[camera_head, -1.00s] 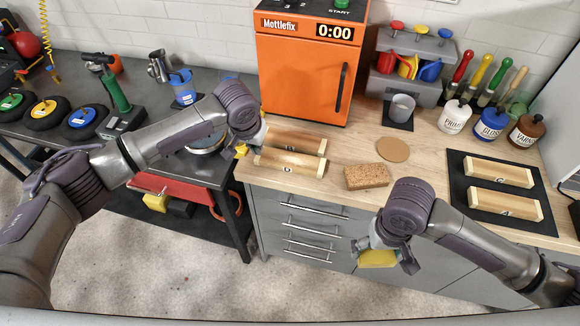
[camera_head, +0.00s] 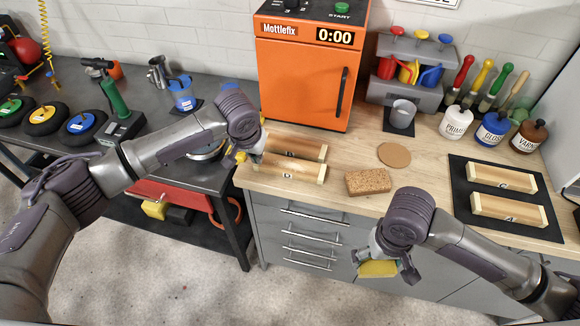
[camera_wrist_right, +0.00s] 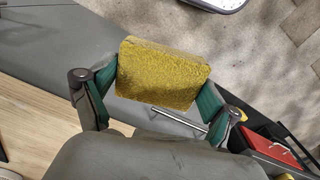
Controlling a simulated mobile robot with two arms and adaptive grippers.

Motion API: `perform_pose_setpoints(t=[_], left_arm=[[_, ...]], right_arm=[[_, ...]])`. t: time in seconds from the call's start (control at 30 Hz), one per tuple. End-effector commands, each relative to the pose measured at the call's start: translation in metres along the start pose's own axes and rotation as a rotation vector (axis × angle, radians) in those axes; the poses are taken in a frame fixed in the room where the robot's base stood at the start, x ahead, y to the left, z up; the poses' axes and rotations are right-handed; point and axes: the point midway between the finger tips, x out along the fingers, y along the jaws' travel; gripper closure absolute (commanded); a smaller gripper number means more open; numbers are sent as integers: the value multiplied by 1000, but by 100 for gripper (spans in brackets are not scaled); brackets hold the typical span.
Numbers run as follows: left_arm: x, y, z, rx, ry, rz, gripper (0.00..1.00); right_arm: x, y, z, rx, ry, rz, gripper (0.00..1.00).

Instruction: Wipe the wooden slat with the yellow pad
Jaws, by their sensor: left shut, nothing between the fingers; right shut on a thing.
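My right gripper (camera_head: 384,262) is shut on the yellow pad (camera_head: 378,269) and holds it in front of the counter's front edge, above the drawers. In the right wrist view the pad (camera_wrist_right: 162,75) sits between the two green-lined fingers. My left gripper (camera_head: 246,157) is shut and empty, at the left ends of two wooden slats on the counter; whether it touches them is unclear. These are a rear slat (camera_head: 297,147) and a front slat (camera_head: 287,170). Two more slats, a rear one (camera_head: 502,178) and a front one (camera_head: 508,209), lie on a black mat (camera_head: 459,190) at right.
A brown sponge-like block (camera_head: 368,182) and a round cork disc (camera_head: 394,155) lie mid-counter. Open floor lies in front.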

Motion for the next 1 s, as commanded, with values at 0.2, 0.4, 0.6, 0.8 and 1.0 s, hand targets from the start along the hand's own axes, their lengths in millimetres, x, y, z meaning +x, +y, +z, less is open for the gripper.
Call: perform_pose_setpoints(t=[0.2, 0.4, 0.6, 0.8, 1.0], left_arm=[[0, 0, 0, 0, 0, 0, 100], [0, 0, 0, 0, 0, 0, 100], [2, 0, 1, 0, 0, 0, 100], [5, 0, 2, -1, 0, 1, 100], [9, 0, 3, -1, 0, 1, 100]], right_arm=[[0, 0, 0, 0, 0, 0, 40], [0, 0, 0, 0, 0, 0, 40], [0, 0, 0, 0, 0, 0, 40], [1, 0, 0, 0, 0, 0, 40], [2, 0, 0, 0, 0, 0, 40]])
